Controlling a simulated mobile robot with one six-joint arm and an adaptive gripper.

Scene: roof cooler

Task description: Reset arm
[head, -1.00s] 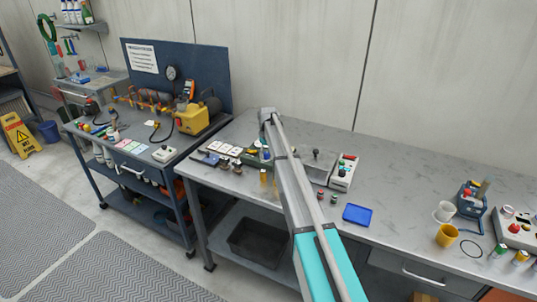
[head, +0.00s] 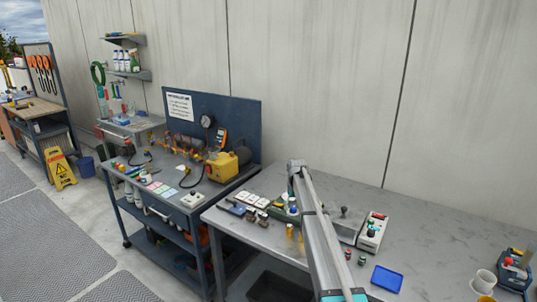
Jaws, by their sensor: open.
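My arm (head: 322,235) rises from the bottom of the head view, grey with a teal part at the lower edge. It reaches over the marble-topped bench (head: 440,225), and its far joint stands near the bench's back left part. My gripper cannot be made out; it is hidden behind the arm or too small to tell. No object is seen held.
A blue tray (head: 387,279) and a control box (head: 372,233) with buttons lie right of my arm. White cards (head: 253,198) lie left of it. A dark cart (head: 190,205) with a yellow pump (head: 222,167) stands left. A yellow wet-floor sign (head: 60,171) stands on the floor.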

